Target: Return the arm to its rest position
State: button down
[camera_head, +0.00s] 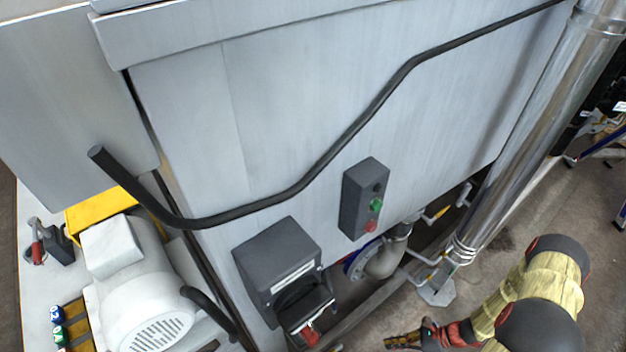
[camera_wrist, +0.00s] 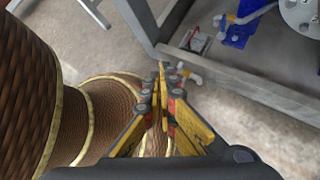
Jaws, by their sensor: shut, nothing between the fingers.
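My gripper (camera_head: 388,341) shows at the bottom right of the head view, at the end of my folded arm. It points left and is near the machine's lower pipework without visibly touching it. In the wrist view my gripper (camera_wrist: 161,68) has its yellow and black fingers together, with nothing between them. Brown woven-looking surfaces with pale yellow edges fill the left of the wrist view, close to the fingers.
A large grey metal machine (camera_head: 300,110) carries a black bent bar and a button box (camera_head: 364,199). A black switch housing (camera_head: 277,262) and white motor (camera_head: 150,290) stand lower left. A steel pipe (camera_head: 530,130) runs down at right. Bare floor (camera_head: 520,215) lies beyond it.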

notch_tip(320, 180, up, 34)
jog(key=w+d+n+g+h+p, duration=0.1)
jog(key=w+d+n+g+h, duration=0.15)
jog(key=n+h, duration=0.75)
jog(key=s+a+r+n+t, duration=0.2)
jog(key=a+r+n, duration=0.1)
jog(key=r, duration=0.6)
jog(key=s+a+r+n+t+p, duration=0.1)
jog(key=s+a+r+n+t, duration=0.1)
jog(key=r, duration=0.8)
jog(key=s+a+r+n+t, duration=0.2)
jog(key=a+r+n, duration=0.3)
jog(key=r, duration=0.5)
jog(key=n+t, duration=0.1)
jog(key=n, duration=0.1)
jog(key=shift+a+r+n+p, duration=0.15)
jog(key=shift+r+n+p, duration=0.1)
jog(key=shift+n+p, duration=0.15)
jog(key=c, duration=2.5)
grip_release()
jog(key=shift+w+a, duration=0.1)
jog(key=shift+a, duration=0.1)
jog(key=o, duration=0.5)
